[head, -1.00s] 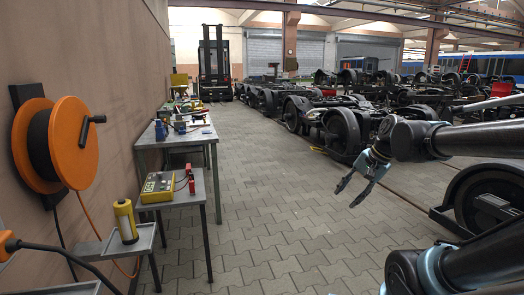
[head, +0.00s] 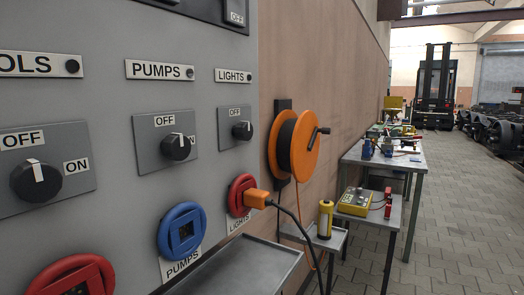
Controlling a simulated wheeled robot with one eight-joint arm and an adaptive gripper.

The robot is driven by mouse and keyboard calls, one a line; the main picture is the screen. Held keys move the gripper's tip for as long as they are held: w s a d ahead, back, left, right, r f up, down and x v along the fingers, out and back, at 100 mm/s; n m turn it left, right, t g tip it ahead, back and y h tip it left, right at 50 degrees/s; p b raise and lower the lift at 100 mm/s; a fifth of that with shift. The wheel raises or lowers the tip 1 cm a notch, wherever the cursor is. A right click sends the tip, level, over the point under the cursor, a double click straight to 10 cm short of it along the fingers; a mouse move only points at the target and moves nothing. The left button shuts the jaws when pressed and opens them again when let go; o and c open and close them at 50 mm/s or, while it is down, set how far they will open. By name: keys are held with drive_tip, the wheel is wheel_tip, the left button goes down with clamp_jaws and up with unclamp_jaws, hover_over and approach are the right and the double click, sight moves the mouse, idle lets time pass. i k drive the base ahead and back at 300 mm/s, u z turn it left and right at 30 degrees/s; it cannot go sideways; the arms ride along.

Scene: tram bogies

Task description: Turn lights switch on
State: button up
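The lights switch (head: 242,131) is a black rotary knob with a white pointer mark on a grey wall panel, under the LIGHTS label (head: 233,75). An OFF label sits above it, and the pointer looks turned up towards OFF. An orange plug (head: 256,199) with a black cable sits in the red LIGHTS socket (head: 240,194) below the switch. My gripper is not in view now.
The pumps switch (head: 177,147) and another OFF/ON knob (head: 36,180) stand to the left. A grey tray (head: 240,268) juts out below the sockets. An orange cable reel (head: 298,144) hangs on the wall. Tables (head: 384,158) stand beyond. Paved floor at right is free.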

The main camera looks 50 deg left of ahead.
sight(243, 130)
drive_tip(key=u, duration=3.4)
drive_tip(key=k, duration=1.2)
drive_tip(key=z, duration=0.35)
